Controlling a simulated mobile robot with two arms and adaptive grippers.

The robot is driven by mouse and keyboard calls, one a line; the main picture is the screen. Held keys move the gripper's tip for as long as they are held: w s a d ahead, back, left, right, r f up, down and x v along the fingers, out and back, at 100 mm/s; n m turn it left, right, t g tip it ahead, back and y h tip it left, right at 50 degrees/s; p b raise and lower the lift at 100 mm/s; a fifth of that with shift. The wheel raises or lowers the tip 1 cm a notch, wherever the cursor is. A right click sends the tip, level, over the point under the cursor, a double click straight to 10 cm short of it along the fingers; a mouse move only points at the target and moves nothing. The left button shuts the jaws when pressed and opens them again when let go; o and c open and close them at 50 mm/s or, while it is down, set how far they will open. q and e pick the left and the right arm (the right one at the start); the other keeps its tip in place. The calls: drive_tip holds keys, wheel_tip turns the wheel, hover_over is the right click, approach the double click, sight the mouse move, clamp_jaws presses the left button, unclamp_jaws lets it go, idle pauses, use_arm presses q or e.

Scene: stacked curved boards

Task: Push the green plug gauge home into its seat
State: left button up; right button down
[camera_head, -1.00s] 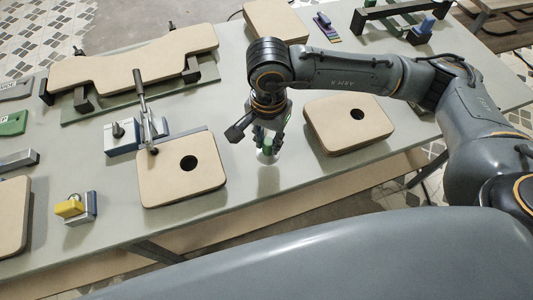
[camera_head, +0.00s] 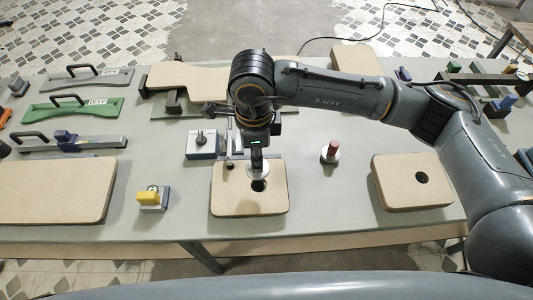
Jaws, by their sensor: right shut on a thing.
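My right gripper (camera_head: 257,152) points down over a tan board with a round hole (camera_head: 225,195). It is shut on the plug gauge, whose pale metal disc (camera_head: 258,169) shows below the fingers. The gauge's handle is mostly hidden by the gripper. The board's dark hole (camera_head: 259,186) shows just below the disc in the picture. I cannot tell whether the gauge touches the board. My left gripper is not in view.
A red-handled gauge (camera_head: 330,151) stands on the table to the right. Another holed board (camera_head: 400,190) lies further right. A blue-grey block with a knob (camera_head: 203,146) and a clamp stand close behind left. A yellow-and-blue block (camera_head: 152,198) sits left, with bare table around it.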

sight(259, 174)
drive_tip(key=shift+d+f, duration=0.1)
drive_tip(key=shift+f, duration=0.7)
drive_tip(key=shift+f+b, duration=0.4)
drive_tip(key=shift+f, duration=0.35)
wheel_tip(259, 174, down, 2)
drive_tip(key=shift+b, duration=0.7)
drive_tip(key=shift+f+b, duration=0.5)
drive_tip(key=shift+b, duration=0.1)
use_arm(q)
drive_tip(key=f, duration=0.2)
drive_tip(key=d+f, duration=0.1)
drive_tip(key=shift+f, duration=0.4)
use_arm(e)
drive_tip(key=shift+f, duration=0.15)
use_arm(q)
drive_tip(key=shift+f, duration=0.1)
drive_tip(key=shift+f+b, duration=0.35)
drive_tip(key=shift+b, duration=0.25)
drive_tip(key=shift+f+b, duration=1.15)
use_arm(e)
drive_tip(key=shift+f, duration=0.9)
